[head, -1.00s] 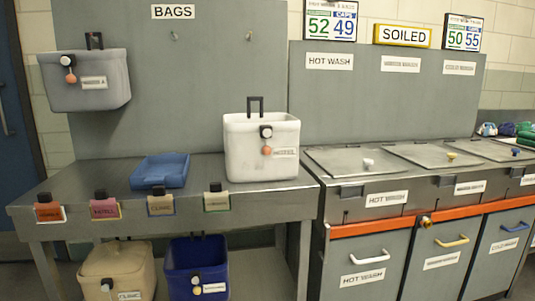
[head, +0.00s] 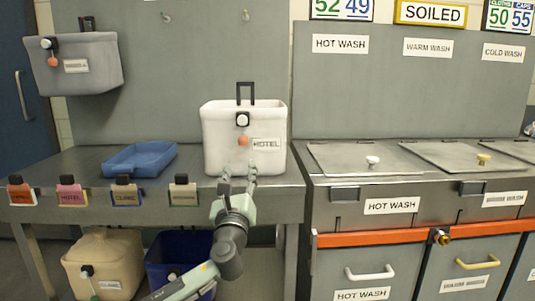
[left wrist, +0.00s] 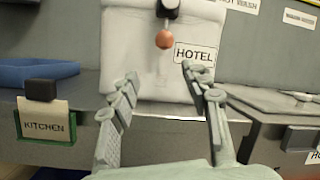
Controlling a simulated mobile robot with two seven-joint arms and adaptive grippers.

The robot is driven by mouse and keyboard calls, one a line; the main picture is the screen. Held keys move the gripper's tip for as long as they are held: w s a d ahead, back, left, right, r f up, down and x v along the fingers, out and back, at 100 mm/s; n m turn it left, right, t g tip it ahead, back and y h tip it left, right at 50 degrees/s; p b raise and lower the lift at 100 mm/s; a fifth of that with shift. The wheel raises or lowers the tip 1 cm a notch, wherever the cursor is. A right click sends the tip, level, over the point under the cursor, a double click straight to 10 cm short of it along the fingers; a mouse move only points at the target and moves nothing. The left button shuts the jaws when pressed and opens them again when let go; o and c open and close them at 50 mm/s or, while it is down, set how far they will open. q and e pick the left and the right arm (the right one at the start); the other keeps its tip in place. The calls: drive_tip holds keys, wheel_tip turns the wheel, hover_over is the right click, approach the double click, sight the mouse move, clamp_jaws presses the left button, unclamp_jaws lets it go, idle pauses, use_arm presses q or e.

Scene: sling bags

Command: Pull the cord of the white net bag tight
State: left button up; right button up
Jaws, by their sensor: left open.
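The white bag (head: 225,145) labelled HOTEL stands upright on the steel bench, with a black handle on top. On its front a black and white cord stopper (head: 242,120) has an orange bead (head: 243,141) hanging under it. In the left wrist view, the bag (left wrist: 125,50) fills the upper middle, with the bead (left wrist: 164,40) above and between my fingers. My left gripper (head: 238,181) is open and empty, in front of the bag's lower edge and below the bead. It also shows in the left wrist view (left wrist: 160,75). My right gripper is not in view.
A grey bag (head: 85,68) hangs at the left. A blue tray (head: 140,158) lies on the bench (head: 80,168), with labelled tags along its front edge. Beige (head: 105,255) and blue (head: 168,250) bags sit below. Lidded wash bins (head: 365,158) stand at the right.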

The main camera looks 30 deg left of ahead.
sight(243, 145)
use_arm(q)
drive_tip(key=shift+m+t, duration=0.3)
drive_tip(key=w+a+r, duration=0.1)
drive_tip(key=w+r, duration=0.2)
drive_tip(key=w+a+r+p, duration=0.1)
drive_tip(key=w, duration=0.1)
drive_tip(key=shift+w+a+r, duration=0.25)
drive_tip(key=shift+a+r, duration=0.05)
drive_tip(key=shift+w+a+r, duration=0.1)
drive_tip(key=shift+w+a, duration=0.1)
drive_tip(key=shift+w, duration=0.25)
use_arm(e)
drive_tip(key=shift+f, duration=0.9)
use_arm(q)
drive_tip(key=shift+c, duration=0.2)
clamp_jaws()
